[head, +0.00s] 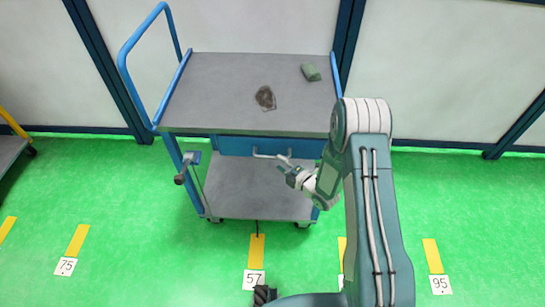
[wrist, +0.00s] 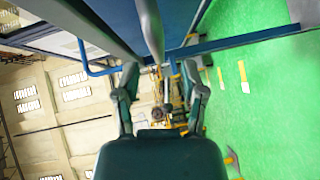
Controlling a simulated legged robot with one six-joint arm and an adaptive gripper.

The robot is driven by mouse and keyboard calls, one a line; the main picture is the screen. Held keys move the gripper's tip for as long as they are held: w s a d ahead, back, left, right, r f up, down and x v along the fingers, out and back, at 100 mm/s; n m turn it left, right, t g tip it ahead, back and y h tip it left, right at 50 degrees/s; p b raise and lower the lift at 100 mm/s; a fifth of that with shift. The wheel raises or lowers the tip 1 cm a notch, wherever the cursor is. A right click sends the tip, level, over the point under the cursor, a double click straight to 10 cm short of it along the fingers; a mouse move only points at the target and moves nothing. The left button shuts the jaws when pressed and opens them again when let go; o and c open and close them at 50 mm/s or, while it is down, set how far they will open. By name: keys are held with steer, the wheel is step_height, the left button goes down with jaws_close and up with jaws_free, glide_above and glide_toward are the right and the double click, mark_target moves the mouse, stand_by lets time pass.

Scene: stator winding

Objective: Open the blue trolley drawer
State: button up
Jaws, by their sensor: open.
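The trolley (head: 185,95) has a blue frame, a grey top and a grey lower shelf. Its blue drawer (head: 232,146) sits just under the top, and its front looks closed. A pale bar handle (head: 268,155) is on the drawer front. My gripper (head: 284,165) is at the right end of this handle, with its fingers pointing left; contact cannot be told. In the wrist view my gripper (wrist: 160,82) has its two fingers spread, with nothing clamped. A grey bar (wrist: 151,28), seemingly the handle, comes down from the top edge to between the fingertips.
A dark brown item (head: 265,97) and a green item (head: 311,72) lie on the trolley top. A vise-like tool (head: 186,166) is at the trolley's left side. Green floor (head: 150,245) in front is mostly clear. Wall panels stand behind.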

mark_target(273, 157)
steer(key=shift+x, duration=2.2)
steer(key=shift+w, duration=0.15)
jaws_close()
